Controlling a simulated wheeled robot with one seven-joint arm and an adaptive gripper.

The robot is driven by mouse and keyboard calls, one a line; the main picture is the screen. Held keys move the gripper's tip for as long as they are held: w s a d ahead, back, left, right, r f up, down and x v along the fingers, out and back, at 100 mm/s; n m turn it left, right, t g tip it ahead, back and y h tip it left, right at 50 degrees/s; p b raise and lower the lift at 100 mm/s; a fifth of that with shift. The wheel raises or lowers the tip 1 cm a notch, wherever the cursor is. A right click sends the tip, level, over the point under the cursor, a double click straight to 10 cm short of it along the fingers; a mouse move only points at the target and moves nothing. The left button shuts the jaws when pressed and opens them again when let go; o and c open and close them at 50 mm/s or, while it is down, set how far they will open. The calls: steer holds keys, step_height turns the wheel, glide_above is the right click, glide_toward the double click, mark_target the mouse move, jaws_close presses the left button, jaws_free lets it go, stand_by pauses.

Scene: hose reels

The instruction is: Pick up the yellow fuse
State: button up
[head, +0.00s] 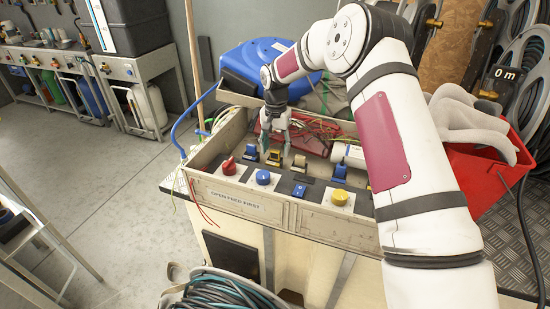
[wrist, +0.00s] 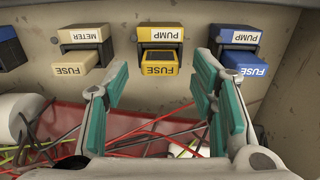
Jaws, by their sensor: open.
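My gripper (wrist: 159,72) is open and empty. In the wrist view its green-padded fingers lie left and right of the yellow fuse, and the fuse shows in the gap between them. In the head view my gripper (head: 275,143) points down over the row, close to the yellow fuse. I cannot tell whether the fingertips reach its depth.
A cream METER fuse (wrist: 83,60) and a blue PUMP fuse (wrist: 241,55) flank the yellow one. Loose wires (wrist: 150,130) lie in the box below. Red (head: 229,166), blue (head: 263,177) and yellow (head: 340,196) knobs stand along the box's front. A blue hose reel (head: 250,62) stands behind.

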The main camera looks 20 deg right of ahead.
steer(key=shift+f, duration=0.85)
steer(key=c, duration=1)
steer(key=shift+r, duration=0.1)
steer(key=shift+c, duration=0.2)
